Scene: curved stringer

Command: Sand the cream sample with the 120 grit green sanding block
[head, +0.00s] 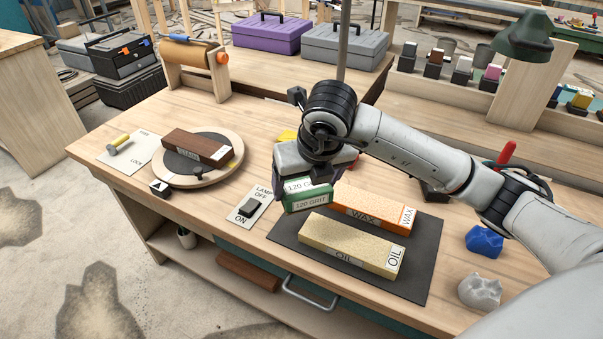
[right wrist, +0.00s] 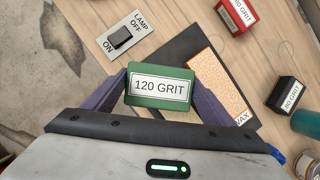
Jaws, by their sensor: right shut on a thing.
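The green sanding block (head: 306,206), labelled 120 GRIT, is between the fingers of my right gripper (head: 310,184), which is shut on it. In the right wrist view the green block (right wrist: 160,101) fills the gap between the purple fingers, label facing the camera. The cream sample (head: 345,242), a speckled block labelled OIL, lies flat on a dark mat (head: 422,262). The held block is just behind and left of the cream sample in the head view, apparently above the mat's left edge. My left gripper is not in view.
An orange WAX sample (head: 372,207) lies behind the cream one. A lamp switch (head: 250,208) is left of the mat. A dark brown block (head: 197,146) sits on a round turntable (head: 226,170). Blue (head: 484,241) and grey (head: 480,290) lumps are at the right.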

